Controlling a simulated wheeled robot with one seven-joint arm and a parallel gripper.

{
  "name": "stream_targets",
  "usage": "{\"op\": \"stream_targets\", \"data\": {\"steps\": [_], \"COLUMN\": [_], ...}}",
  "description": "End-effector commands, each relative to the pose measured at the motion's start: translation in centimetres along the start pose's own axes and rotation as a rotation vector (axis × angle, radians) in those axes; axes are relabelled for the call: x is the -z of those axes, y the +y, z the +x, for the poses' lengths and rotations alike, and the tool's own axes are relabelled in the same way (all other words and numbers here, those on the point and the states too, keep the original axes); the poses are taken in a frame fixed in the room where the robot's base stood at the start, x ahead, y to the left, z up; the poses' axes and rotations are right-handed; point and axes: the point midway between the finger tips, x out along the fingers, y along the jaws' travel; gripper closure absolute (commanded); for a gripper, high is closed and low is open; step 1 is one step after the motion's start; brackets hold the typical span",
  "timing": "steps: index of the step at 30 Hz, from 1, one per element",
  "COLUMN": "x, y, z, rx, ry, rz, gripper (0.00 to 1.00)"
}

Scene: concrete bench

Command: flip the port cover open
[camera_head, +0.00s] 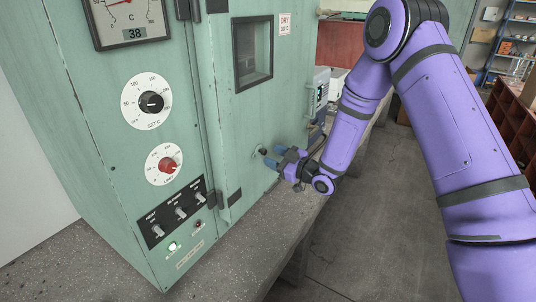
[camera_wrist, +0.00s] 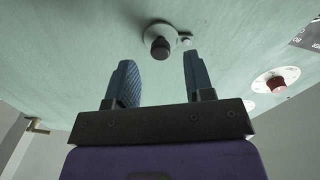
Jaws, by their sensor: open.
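The port cover (camera_wrist: 158,30) is a pale round disc on the green door, with a dark stubby knob (camera_wrist: 160,48) at its middle and a small pivot-like piece (camera_wrist: 187,40) beside it. In the head view the cover (camera_head: 258,151) sits low on the door and is partly hidden by my gripper. The disc lies against the door. My gripper (camera_head: 267,157) is open and faces the door at the cover. In the wrist view the knob appears just beyond and between the two blue fingers of my gripper (camera_wrist: 158,62). I cannot tell whether they touch it.
The green oven cabinet carries a black dial (camera_head: 151,102), a red dial (camera_head: 167,165) and a switch panel (camera_head: 178,212). A window (camera_head: 253,50) is above the cover. A grey box with a display (camera_head: 319,93) stands beyond my gripper. The concrete bench (camera_head: 240,245) is bare in front.

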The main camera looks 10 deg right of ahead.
Motion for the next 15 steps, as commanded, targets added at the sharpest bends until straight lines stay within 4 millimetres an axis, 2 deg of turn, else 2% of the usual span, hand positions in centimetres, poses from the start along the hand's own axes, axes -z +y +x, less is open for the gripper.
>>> {"op": "stream_targets", "data": {"steps": [6,10,15], "x": [0.0,0.0,0.0], "y": [0.1,0.1,0.1], "z": [-4.2,-6.0,-7.3], "rx": [-0.003,-0.003,-0.001], "ry": [-0.002,-0.002,0.0], "rz": [0.0,0.0,-0.001], "gripper": [0.52,0.52,0.52]}}
